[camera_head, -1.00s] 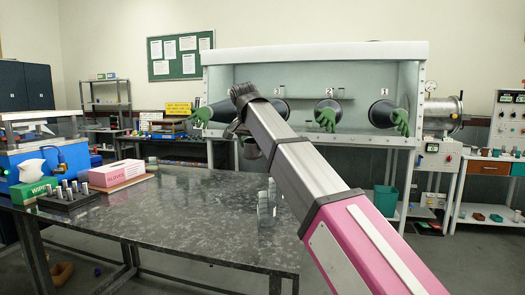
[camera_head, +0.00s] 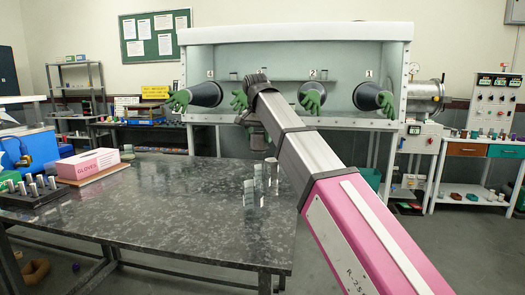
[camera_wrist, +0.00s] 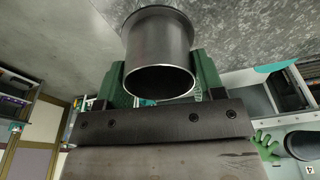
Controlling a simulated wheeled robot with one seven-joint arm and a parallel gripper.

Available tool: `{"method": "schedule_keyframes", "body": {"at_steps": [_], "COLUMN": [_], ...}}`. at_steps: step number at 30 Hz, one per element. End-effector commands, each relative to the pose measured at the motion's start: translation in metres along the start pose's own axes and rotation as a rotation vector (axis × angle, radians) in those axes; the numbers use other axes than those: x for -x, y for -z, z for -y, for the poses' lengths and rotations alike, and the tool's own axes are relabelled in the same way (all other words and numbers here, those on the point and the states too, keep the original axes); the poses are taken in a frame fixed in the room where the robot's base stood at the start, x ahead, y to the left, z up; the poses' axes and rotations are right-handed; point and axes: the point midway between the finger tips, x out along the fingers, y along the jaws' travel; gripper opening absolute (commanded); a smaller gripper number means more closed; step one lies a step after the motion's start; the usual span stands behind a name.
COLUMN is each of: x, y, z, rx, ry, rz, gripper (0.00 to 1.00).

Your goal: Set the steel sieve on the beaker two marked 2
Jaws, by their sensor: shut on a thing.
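The steel sieve (camera_wrist: 160,55) is a dark grey open metal cylinder in the wrist view. My gripper (camera_wrist: 160,72) is shut on it, with one green finger on each side. In the head view my gripper is mostly hidden behind my arm, above the far right part of the table. A few clear glass beakers (camera_head: 250,193) stand close together on the table near its right edge, below my gripper. Their marks are too small to read, so I cannot tell which is beaker two.
The dark speckled table (camera_head: 150,210) is clear in the middle. A pink glove box (camera_head: 88,163) and a black rack of metal cylinders (camera_head: 35,195) stand at its left. A glovebox (camera_head: 290,60) with green gloves stands behind the table.

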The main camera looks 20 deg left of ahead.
Motion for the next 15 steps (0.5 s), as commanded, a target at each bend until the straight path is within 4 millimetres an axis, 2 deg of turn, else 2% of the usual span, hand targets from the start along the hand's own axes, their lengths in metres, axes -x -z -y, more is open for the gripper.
{"method": "schedule_keyframes", "body": {"at_steps": [2,6,11,15], "x": [-0.008,-0.015,-0.025,-0.045], "y": [0.01,0.017,0.015,0.011], "z": [-0.003,-0.004,-0.005,-0.006], "rx": [-0.001,0.001,0.001,0.001], "ry": [0.0,0.0,0.0,0.0], "rz": [0.0,0.0,0.0,0.001], "gripper": [0.34,0.34,0.34,0.34]}}
